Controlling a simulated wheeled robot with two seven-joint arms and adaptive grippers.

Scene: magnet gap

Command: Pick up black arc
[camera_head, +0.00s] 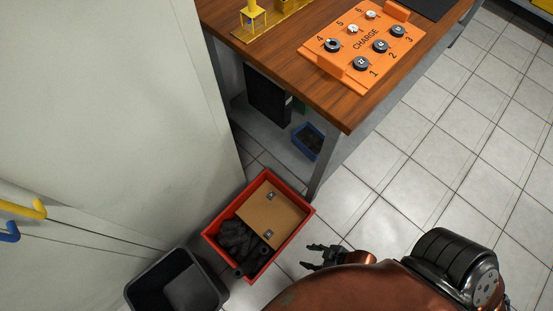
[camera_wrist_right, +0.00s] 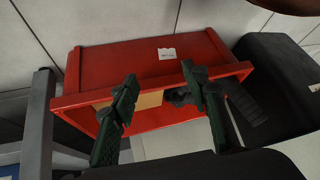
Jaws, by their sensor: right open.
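Dark, black pieces (camera_head: 238,240) lie heaped in the left part of a red crate (camera_head: 211,236) on the floor. I cannot single out a black arc among them with certainty. My right gripper (camera_head: 315,257) is open and empty, just right of the crate in the head view. In the right wrist view its two dark green fingers (camera_wrist_right: 158,82) are spread apart in front of the red crate (camera_wrist_right: 150,65), with a small dark piece (camera_wrist_right: 178,96) showing between them. The crate's inside is mostly hidden there. My left gripper is not in view.
A tan board (camera_head: 268,213) with metal clips covers the crate's right part. A black bin (camera_head: 135,291) stands beside the crate, lower left. A wooden table (camera_head: 335,112) carries an orange charge board (camera_head: 345,62); its leg stands near the crate. Tiled floor at right is clear.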

